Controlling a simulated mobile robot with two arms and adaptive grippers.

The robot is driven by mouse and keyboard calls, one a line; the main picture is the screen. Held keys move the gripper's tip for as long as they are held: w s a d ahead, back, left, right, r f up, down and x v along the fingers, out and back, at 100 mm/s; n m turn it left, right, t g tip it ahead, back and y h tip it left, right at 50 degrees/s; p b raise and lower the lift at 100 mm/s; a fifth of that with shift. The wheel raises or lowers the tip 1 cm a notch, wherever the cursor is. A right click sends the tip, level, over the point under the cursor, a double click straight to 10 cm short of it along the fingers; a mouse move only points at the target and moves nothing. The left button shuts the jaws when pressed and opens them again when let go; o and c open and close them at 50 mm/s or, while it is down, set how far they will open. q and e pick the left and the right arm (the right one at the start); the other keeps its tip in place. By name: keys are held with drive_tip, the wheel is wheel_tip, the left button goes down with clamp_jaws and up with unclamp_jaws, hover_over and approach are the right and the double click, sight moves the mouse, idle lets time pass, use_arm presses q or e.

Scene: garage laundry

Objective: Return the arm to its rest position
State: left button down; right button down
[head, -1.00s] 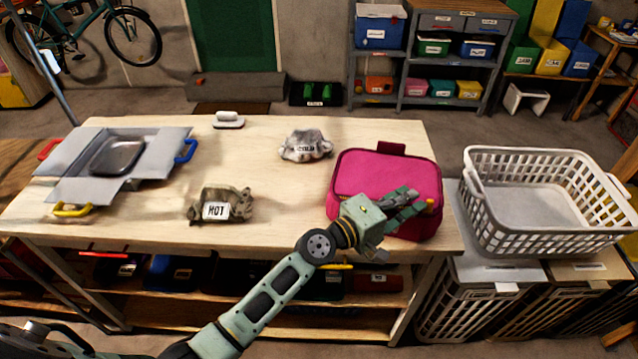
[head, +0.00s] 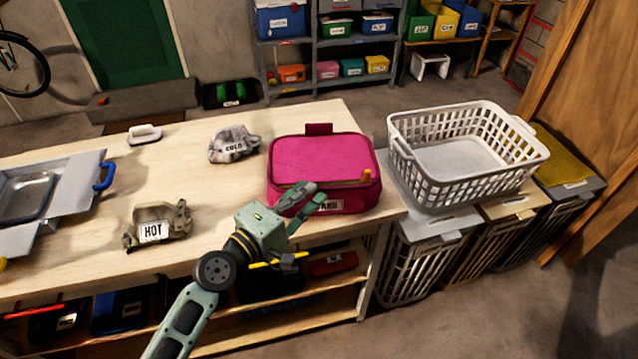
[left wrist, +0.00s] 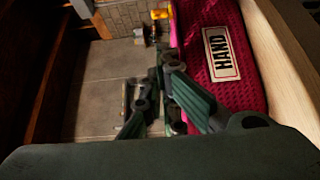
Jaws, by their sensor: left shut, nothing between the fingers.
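My left gripper (head: 305,200) is shut and empty in the head view. It is just in front of the pink bag (head: 325,160), overlapping its lower left front in the picture; I cannot tell if they touch. In the left wrist view the shut fingers (left wrist: 163,85) show beside the bag's side (left wrist: 205,60), which bears a label reading HAND. The arm comes in from the bottom left of the head view, over the front edge of the table. My right gripper is not in view.
A white basket (head: 465,155) stands on hampers at the right.

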use_arm(q)
drive_tip(key=s+a+f+m+g+y, duration=0.1)
drive_tip(key=s+f+m+g+y, duration=0.15)
drive_tip(key=s+f+m, duration=0.4)
drive_tip(key=s+a+f+m+g+y, duration=0.1)
drive_tip(key=s+f+m+g, duration=0.2)
drive_tip(key=s, duration=0.6)
drive_tip(key=s+a+f+m+g+y, duration=0.1)
drive_tip(key=s+a+f+g+y, duration=0.2)
drive_tip(key=s+a, duration=0.45)
drive_tip(key=s+a+f+m+g+y, duration=0.2)
drive_tip(key=s+a+f+y, duration=0.25)
drive_tip(key=s+a, duration=0.3)
wheel_tip(320, 180, down, 25)
drive_tip(key=g, duration=0.1)
drive_tip(key=s+a+f+g, duration=0.1)
drive_tip(key=s+a+f, duration=0.2)
drive_tip(key=s+f, duration=1.3)
drive_tip(key=shift+s+a+f+y, duration=0.2)
drive_tip(key=shift+s+f+y, duration=0.15)
drive_tip(key=shift+s, duration=0.5)
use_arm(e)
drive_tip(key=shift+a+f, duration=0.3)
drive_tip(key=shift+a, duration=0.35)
